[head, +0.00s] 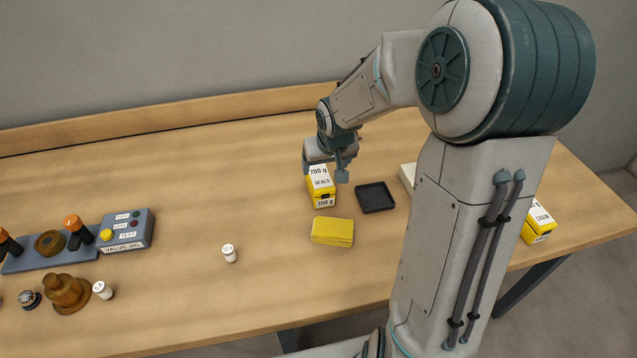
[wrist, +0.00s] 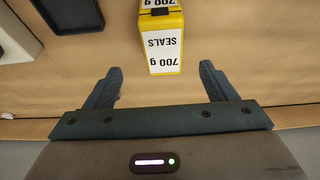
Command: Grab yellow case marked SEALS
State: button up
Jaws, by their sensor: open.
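The yellow case marked SEALS (head: 321,187) stands on the wooden table, with a white label reading 700 g and SEALS. In the wrist view the case (wrist: 160,42) is at the top middle, just beyond the fingertips and roughly centred between them. My gripper (head: 326,172) is open, close above and behind the case in the head view. In the wrist view my gripper (wrist: 161,72) has its two fingers spread wide with nothing between them.
A black tray (head: 375,197) sits right of the case, and a yellow block (head: 332,232) lies in front. A yellow CHAIN case (head: 538,223) stands at the far right. A white bottle (head: 229,253) and a blue-grey control box (head: 126,231) are to the left. The table's back left is clear.

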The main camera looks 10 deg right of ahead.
aim_at(320, 176)
jog(key=x, duration=0.5)
jog(key=shift+w+f+b, duration=0.1)
jog(key=shift+f+b, duration=0.2)
jog(key=x, duration=0.4)
jog(key=shift+w+a+f, duration=0.2)
jog(key=shift+w+f, duration=0.05)
jog(key=shift+w, duration=0.15)
jog(key=shift+w+f, duration=0.15)
jog(key=shift+f, duration=0.2)
jog(key=shift+f+b, duration=0.25)
jog(key=shift+b, duration=0.05)
jog(key=shift+c, duration=0.4)
jog(key=shift+r, duration=0.1)
jog(key=c, duration=1.5)
